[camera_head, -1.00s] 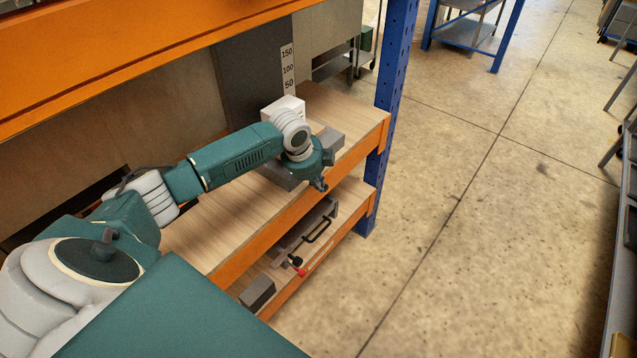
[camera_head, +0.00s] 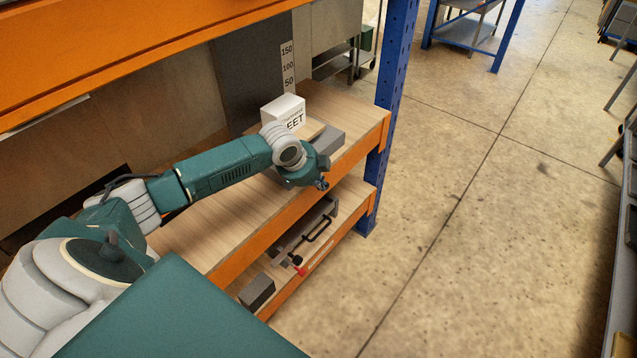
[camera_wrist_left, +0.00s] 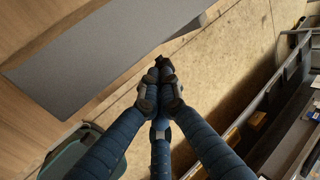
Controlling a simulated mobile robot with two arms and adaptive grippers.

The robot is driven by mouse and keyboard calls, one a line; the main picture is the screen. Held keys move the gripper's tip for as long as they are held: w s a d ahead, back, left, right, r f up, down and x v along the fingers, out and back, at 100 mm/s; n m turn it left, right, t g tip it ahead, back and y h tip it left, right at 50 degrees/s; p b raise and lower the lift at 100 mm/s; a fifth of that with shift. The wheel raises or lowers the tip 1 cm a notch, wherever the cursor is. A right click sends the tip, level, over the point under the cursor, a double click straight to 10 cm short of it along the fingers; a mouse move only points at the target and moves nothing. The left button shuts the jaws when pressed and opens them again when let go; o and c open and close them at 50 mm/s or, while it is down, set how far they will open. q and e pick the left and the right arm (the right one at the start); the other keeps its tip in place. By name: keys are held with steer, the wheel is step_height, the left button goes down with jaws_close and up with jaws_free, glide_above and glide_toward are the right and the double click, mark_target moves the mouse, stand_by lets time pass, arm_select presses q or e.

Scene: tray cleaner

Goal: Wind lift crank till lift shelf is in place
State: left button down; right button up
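The lift shelf appears to be the grey platform (camera_head: 326,140) at the right end of the upper wooden shelf. It also shows in the left wrist view (camera_wrist_left: 105,55). A white box (camera_head: 284,112) with black lettering stands by it. A grey panel with a height scale (camera_head: 288,66) marked 50, 100 and 150 rises behind. My left gripper (camera_head: 322,184) is at the platform's front side, over the shelf edge. In the left wrist view its fingers (camera_wrist_left: 159,72) are together, with a small dark bit at their tips. I cannot make out the crank, or whether the fingers hold it.
An orange beam (camera_head: 250,247) edges the upper shelf, and a blue upright (camera_head: 391,105) stands at its right end. The lower shelf holds a black-handled grey item, a red-tipped piece (camera_head: 298,265) and a grey block (camera_head: 257,291). The floor at right (camera_head: 480,220) is clear.

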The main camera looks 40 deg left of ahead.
arm_select(q)
steer(key=shift+w+d+f+t, duration=0.1)
steer(key=shift+w+f+t, duration=0.25)
steer(key=shift+f, duration=0.2)
steer(key=shift+w+f+t, duration=0.2)
steer(key=shift+f+t, duration=0.15)
steer(key=shift+f, duration=0.2)
steer(key=shift+w, duration=0.1)
